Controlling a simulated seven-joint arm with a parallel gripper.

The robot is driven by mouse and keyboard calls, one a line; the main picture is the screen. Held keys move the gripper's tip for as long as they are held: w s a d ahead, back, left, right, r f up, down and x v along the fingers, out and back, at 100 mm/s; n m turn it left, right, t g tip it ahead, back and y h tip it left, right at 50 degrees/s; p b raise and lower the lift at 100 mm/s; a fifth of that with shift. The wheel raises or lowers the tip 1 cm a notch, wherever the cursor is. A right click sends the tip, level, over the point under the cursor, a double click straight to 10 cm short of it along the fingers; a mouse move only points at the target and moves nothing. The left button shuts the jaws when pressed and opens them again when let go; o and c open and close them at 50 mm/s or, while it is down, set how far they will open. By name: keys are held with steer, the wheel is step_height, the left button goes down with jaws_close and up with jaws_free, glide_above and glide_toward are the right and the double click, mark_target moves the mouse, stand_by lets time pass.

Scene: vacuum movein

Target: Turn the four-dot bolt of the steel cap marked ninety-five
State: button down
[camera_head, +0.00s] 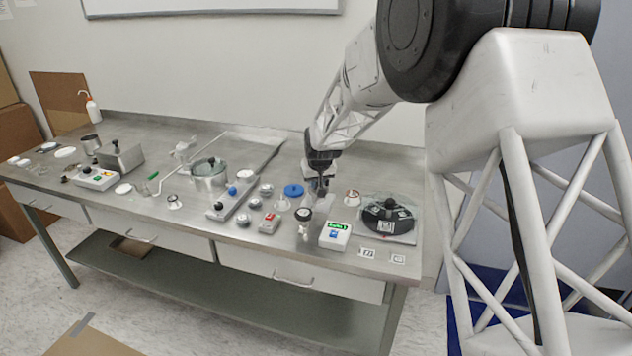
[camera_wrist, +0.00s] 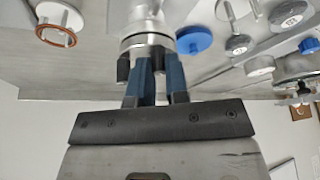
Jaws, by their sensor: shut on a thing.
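My gripper (camera_head: 319,190) points down over the right part of the bench. In the wrist view its blue fingers (camera_wrist: 160,82) are closed at a round steel piece (camera_wrist: 147,42) with dark knobs on its edge. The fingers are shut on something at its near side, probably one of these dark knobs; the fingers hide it. I cannot read a ninety-five or bolt dots on this piece.

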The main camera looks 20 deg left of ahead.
stand_by(0.3)
steer(key=c, duration=1.4)
jaws_free()
steer(key=v, duration=0.7)
steer(key=shift+r, duration=0.4)
steer(key=shift+o, duration=0.5)
steer(key=shift+d, duration=0.1)
